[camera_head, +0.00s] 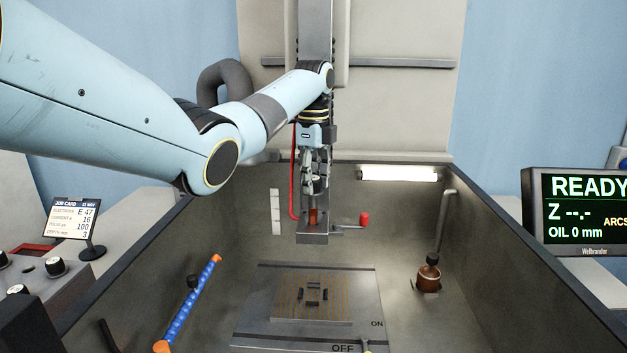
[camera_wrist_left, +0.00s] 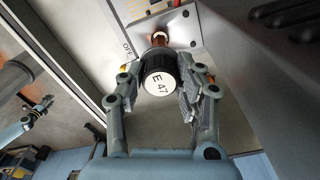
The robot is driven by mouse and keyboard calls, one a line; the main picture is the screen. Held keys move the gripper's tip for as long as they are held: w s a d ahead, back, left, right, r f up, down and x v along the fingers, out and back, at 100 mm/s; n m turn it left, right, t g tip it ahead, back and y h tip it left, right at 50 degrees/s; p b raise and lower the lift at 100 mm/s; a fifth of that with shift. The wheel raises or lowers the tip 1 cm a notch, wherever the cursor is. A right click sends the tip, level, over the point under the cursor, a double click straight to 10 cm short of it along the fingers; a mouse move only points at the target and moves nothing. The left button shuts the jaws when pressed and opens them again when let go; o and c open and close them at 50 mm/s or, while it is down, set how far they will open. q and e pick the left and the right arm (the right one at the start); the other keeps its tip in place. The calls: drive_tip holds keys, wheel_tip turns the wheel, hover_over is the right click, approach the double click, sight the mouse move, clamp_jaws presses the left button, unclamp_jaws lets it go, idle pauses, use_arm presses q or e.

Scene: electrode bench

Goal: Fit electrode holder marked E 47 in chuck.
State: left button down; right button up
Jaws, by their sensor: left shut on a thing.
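The electrode holder (camera_wrist_left: 158,76) is a dark cylinder with a white end disc reading E 47, and a copper electrode (camera_wrist_left: 160,38) sits at its far end. My left gripper (camera_wrist_left: 160,85) is shut on it, a finger on each side. In the head view my left gripper (camera_head: 315,183) points down in front of the machine column, with the copper electrode (camera_head: 313,216) below it. The grey block (camera_head: 313,239) with a red-knobbed lever (camera_head: 364,219) looks like the chuck. The copper overlaps it in view; I cannot tell whether they touch.
A job card (camera_head: 75,218) reads E 47. The display (camera_head: 580,212) reads READY. Tank walls surround the work area.

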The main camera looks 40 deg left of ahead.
sight(314, 207)
use_arm(q)
drive_tip(key=shift+f, duration=0.35)
use_arm(e)
drive_tip(key=shift+a, duration=0.1)
use_arm(q)
drive_tip(key=shift+f, duration=1.1)
use_arm(e)
drive_tip(key=shift+a, duration=0.15)
drive_tip(key=shift+d, duration=0.2)
use_arm(q)
drive_tip(key=shift+f, duration=0.15)
drive_tip(key=shift+f, duration=0.9)
drive_tip(key=shift+f+b, duration=0.4)
drive_tip(key=shift+f, duration=0.1)
use_arm(e)
drive_tip(key=shift+a+f, duration=0.2)
drive_tip(key=shift+f, duration=0.2)
use_arm(q)
drive_tip(key=shift+f, duration=0.2)
